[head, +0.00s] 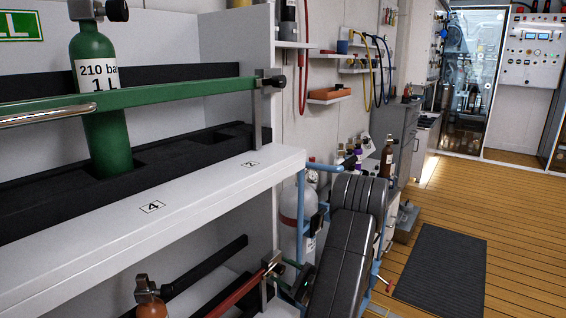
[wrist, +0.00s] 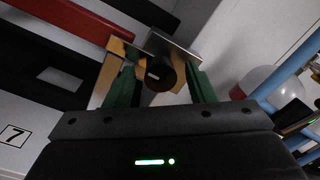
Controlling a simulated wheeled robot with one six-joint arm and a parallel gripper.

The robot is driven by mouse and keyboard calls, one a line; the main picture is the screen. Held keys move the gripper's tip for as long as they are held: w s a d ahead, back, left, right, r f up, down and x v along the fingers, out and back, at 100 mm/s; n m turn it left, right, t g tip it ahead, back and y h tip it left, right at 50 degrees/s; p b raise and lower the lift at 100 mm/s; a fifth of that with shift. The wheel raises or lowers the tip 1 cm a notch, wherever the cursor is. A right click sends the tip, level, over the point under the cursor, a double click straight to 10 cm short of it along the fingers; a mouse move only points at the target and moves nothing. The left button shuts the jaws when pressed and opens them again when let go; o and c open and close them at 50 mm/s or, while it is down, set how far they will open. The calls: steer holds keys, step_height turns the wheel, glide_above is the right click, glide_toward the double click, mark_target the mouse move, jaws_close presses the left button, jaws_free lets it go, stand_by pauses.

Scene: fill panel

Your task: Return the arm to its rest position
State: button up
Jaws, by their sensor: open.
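My arm (head: 342,262), dark and thick-linked, reaches low beside the right end of the white shelf rack in the head view. My gripper (wrist: 160,84) is open, with green-padded fingers spread apart in the wrist view. A round black knob (wrist: 160,75) on a metal bracket (wrist: 176,48) shows between the fingers. The fingers stand either side of it; I cannot tell whether they touch it. The bracket is at the end of a red bar (wrist: 75,20), also visible in the head view (head: 238,292).
The upper shelf (head: 150,215) holds a green cylinder (head: 103,120) behind a green bar (head: 165,95). An orange-brown cylinder top (head: 149,300) stands below. A grey-white cylinder (head: 298,205) and blue frame (head: 309,222) crowd the arm. Wooden floor (head: 500,215) is clear at right.

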steer(key=m+p, duration=0.2)
steer(key=p, duration=0.1)
steer(key=m+p, duration=0.4)
steer(key=p, duration=0.1)
steer(key=shift+r+m+p, duration=0.25)
steer(key=shift+m+p, duration=0.05)
steer(key=m+p, duration=0.2)
steer(key=p, duration=0.1)
steer(key=shift+f+m+p, duration=0.2)
steer(key=shift+m+p, duration=0.15)
steer(key=shift+m, duration=0.35)
steer(key=shift+s, duration=0.1)
